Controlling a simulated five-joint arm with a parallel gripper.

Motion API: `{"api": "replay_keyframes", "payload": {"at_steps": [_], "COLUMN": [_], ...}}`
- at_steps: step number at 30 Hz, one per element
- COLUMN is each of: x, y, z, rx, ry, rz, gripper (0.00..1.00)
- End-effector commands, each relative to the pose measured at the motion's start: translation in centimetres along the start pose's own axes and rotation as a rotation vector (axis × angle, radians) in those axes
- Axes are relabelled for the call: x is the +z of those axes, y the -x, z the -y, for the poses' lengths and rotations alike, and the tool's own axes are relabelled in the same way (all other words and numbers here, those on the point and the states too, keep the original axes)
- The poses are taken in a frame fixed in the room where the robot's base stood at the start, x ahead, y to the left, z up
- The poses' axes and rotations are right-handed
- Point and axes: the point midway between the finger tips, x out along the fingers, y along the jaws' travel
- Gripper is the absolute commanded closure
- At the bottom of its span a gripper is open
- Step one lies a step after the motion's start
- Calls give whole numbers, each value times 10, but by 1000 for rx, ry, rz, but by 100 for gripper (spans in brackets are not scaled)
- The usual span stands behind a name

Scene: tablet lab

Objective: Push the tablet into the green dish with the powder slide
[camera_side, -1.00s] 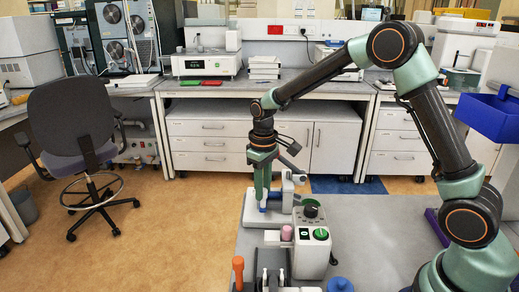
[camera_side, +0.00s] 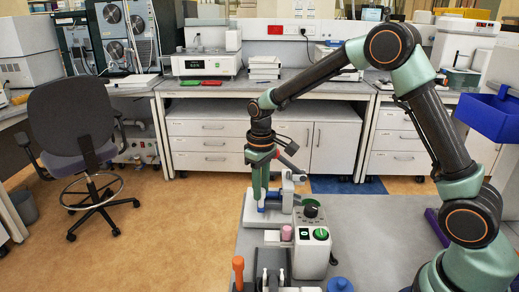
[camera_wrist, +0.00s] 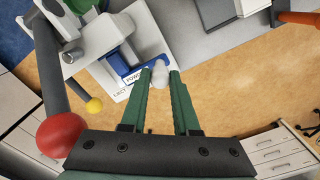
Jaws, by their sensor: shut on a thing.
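My gripper (camera_side: 260,196) points down over the tablet machine (camera_side: 253,212) in the side view. Its two green fingers are seen in the wrist view (camera_wrist: 160,76), close together. The blue powder slide (camera_wrist: 121,62), by a label that seems to read POWDER, runs to the fingertips. The fingers are shut on it, though the contact is partly hidden. A whitish rounded piece shows between the fingers. In the side view a blue part of the slide (camera_side: 262,209) shows just below the fingers.
A control box (camera_side: 312,250) with a dark dial and a green knob stands right in front of the machine. An orange-handled tool (camera_side: 238,265) and a blue knob (camera_side: 340,284) are nearer. A red ball knob (camera_wrist: 61,135) is close to my gripper.

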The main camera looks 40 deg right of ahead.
Motion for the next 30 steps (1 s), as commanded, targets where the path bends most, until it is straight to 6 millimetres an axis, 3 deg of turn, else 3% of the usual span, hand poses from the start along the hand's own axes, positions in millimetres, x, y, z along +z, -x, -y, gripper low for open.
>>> {"api": "replay_keyframes", "payload": {"at_steps": [9,20,21,23,30], "x": [-35,-40,-40,-40,-38], "y": [2,2,2,2,1], "z": [22,26,26,26,25], "rx": [1,2,2,1,1], "ry": [2,4,5,5,2], "rz": [-7,-15,-15,-13,-7], "gripper": [100,100,63,40,40]}}
